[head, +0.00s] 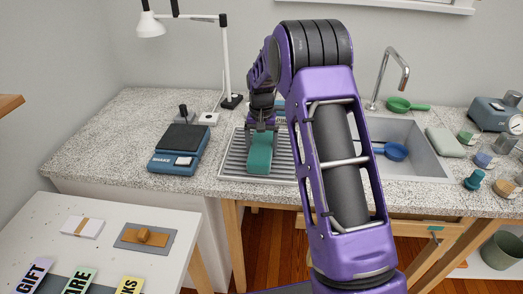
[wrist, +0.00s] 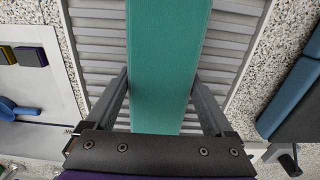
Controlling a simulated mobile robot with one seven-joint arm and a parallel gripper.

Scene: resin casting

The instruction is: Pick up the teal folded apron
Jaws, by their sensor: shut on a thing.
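The teal folded apron (head: 260,156) is a thick teal block over the ridged metal draining rack (head: 232,163). My gripper (head: 261,131) comes down on it from above and is shut on it. In the wrist view the apron (wrist: 168,50) runs as a long teal strip between the two fingers of my gripper (wrist: 160,80), one finger against each side. Its far end is cut off by the top of that view. I cannot tell whether its underside touches the rack.
A blue scale (head: 178,148) stands left of the rack, with a white lamp (head: 224,60) behind it. The sink (head: 424,160) with a blue scoop (head: 395,151) is to the right. A white table (head: 120,220) with cards is at the front left.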

